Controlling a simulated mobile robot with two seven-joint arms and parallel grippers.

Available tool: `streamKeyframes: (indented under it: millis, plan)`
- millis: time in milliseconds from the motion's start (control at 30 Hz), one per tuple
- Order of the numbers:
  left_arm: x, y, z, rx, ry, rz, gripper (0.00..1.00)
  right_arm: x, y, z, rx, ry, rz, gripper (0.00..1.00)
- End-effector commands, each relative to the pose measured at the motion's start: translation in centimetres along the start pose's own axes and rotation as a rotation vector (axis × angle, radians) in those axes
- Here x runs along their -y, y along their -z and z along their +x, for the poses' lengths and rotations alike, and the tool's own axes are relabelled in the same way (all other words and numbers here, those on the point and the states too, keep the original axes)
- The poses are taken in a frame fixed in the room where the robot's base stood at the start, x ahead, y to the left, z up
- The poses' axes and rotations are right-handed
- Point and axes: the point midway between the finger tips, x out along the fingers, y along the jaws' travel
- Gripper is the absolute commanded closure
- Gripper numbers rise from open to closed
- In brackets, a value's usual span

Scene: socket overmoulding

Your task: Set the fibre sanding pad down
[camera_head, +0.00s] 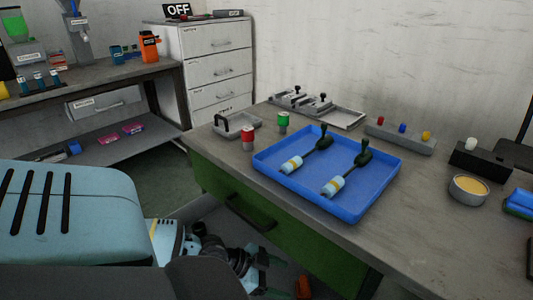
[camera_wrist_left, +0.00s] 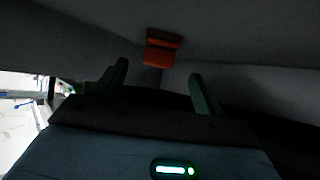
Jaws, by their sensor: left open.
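A small red-orange block, which looks like the fibre sanding pad (camera_head: 304,287), lies low down below the workbench's front, at the lower middle of the head view. In the left wrist view the pad (camera_wrist_left: 162,47) rests on a dark grey surface beyond the fingertips. My left gripper (camera_head: 277,276) is beside the pad, to its left in the head view. Its two green fingers stand apart in the left wrist view (camera_wrist_left: 160,75), with nothing between them and a gap to the pad. My right gripper is not in view.
The workbench (camera_head: 225,150) with a green drawer front (camera_head: 235,205) stands above the left gripper. On it are a blue tray (camera_head: 345,208) holding two corded parts, a grey caddy (camera_head: 237,122) and a bowl (camera_head: 468,188). My left arm covers the lower left.

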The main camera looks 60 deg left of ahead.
Motion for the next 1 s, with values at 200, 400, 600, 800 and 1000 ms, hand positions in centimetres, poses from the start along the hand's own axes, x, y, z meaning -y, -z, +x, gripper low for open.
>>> streamKeyframes:
  millis: [200, 400, 600, 800, 1000]
  plan:
    - [0.0, -0.2, -2.6, 0.004, -0.002, 0.002, 0.29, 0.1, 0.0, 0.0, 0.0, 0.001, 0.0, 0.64]
    - [-0.1, 0.0, -3.7, 0.002, -0.002, 0.001, 0.29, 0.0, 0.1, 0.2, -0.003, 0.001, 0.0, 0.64]
    - [-0.1, 0.1, -4.0, 0.0, -0.002, -0.001, 0.29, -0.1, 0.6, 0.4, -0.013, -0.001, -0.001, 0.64]
    - [-0.1, 0.1, -4.0, -0.001, -0.002, -0.001, 0.29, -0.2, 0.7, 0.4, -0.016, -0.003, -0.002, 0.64]
    - [-0.8, 0.3, -4.2, -0.003, -0.006, 0.027, 0.29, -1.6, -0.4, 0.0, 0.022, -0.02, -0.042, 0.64]
